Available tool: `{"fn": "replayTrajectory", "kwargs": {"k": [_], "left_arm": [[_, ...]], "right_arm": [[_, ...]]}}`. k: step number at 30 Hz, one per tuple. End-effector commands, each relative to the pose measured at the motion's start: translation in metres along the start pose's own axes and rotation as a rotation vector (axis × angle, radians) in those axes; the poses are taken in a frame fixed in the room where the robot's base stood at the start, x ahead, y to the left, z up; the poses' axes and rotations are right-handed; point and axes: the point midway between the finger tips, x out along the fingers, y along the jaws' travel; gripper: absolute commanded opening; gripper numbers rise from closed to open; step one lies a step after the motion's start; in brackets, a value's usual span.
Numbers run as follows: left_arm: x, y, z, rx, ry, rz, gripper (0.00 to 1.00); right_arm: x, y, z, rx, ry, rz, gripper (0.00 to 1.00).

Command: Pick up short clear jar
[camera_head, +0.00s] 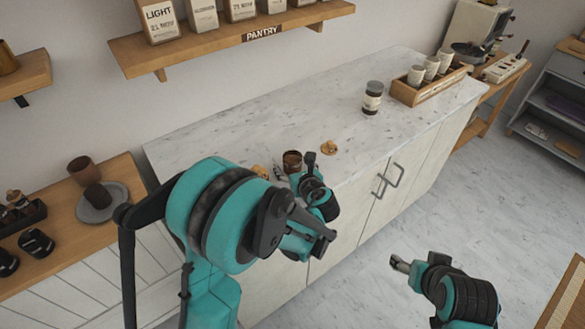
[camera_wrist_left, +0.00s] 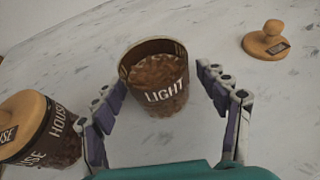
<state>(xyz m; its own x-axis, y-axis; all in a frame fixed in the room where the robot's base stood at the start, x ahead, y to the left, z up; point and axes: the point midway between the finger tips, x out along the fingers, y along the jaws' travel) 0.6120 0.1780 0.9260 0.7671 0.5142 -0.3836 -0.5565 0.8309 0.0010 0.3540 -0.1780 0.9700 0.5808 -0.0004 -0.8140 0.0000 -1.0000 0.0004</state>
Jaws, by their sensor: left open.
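A short clear jar (camera_wrist_left: 160,82) labelled LIGHT stands upright and open on the marble counter, with brown contents inside. In the head view the jar (camera_head: 292,160) is near the counter's front left, partly behind my left gripper. My left gripper (camera_wrist_left: 162,92) is open, with one finger on each side of the jar's near part and visible gaps between. It also shows in the head view (camera_head: 302,170). My right gripper (camera_head: 403,265) is over the floor in front of the cabinet, away from the jar; its opening is unclear.
A wooden-lidded HOUSE jar (camera_wrist_left: 40,130) stands close to the left finger in the wrist view. A loose wooden lid (camera_wrist_left: 267,40) lies at the right. Farther along the counter (camera_head: 240,130) stand a dark-lidded jar (camera_head: 372,98) and a wooden tray (camera_head: 420,92) of cups.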

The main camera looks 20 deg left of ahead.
Motion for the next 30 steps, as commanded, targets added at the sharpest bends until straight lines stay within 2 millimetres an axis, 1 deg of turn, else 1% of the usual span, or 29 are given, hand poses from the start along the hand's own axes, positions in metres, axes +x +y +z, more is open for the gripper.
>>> {"fn": "replayTrajectory", "kwargs": {"k": [5, 6, 8, 9, 11, 12, 13, 23, 26, 30], "left_arm": [[0.001, 0.0, 0.001, 0.0, 0.0, -0.001, 0.74], [0.001, 0.0, 0.001, 0.0, 0.0, -0.001, 0.71], [0.001, 0.0, 0.001, 0.0, 0.0, -0.001, 0.56], [0.001, 0.0, 0.001, 0.0, 0.0, -0.001, 0.45], [0.001, 0.0, 0.001, 0.0, 0.0, -0.001, 0.29], [0.001, 0.0, 0.001, 0.0, 0.0, -0.001, 0.19], [0.001, 0.0, 0.001, -0.001, 0.0, -0.001, 0.13], [0.0, 0.0, 0.003, -0.001, 0.0, -0.001, 0.12], [-0.003, 0.0, 0.01, 0.0, 0.0, -0.001, 0.12], [-0.011, 0.0, 0.028, 0.0, 0.0, -0.001, 0.12]], "right_arm": [[0.0, 0.0, 0.0, 0.0, 0.0, 0.0, 0.69], [0.0, 0.0, -0.001, 0.0, 0.0, 0.0, 0.69], [0.0, 0.0, -0.001, 0.0, 0.0, 0.0, 0.69], [0.0, 0.0, -0.001, 0.0, 0.0, 0.0, 0.69], [0.0, 0.0, -0.001, 0.0, 0.0, 0.0, 0.69], [0.0, 0.0, 0.0, 0.0, 0.0, 0.0, 0.69], [0.0, 0.0, 0.0, 0.0, 0.0, 0.0, 0.69], [-0.002, 0.0, -0.001, 0.0, 0.0, 0.0, 0.69], [-0.005, 0.0, -0.004, 0.0, 0.0, 0.0, 0.69], [-0.014, 0.0, -0.01, 0.0, 0.0, 0.0, 0.69]]}}
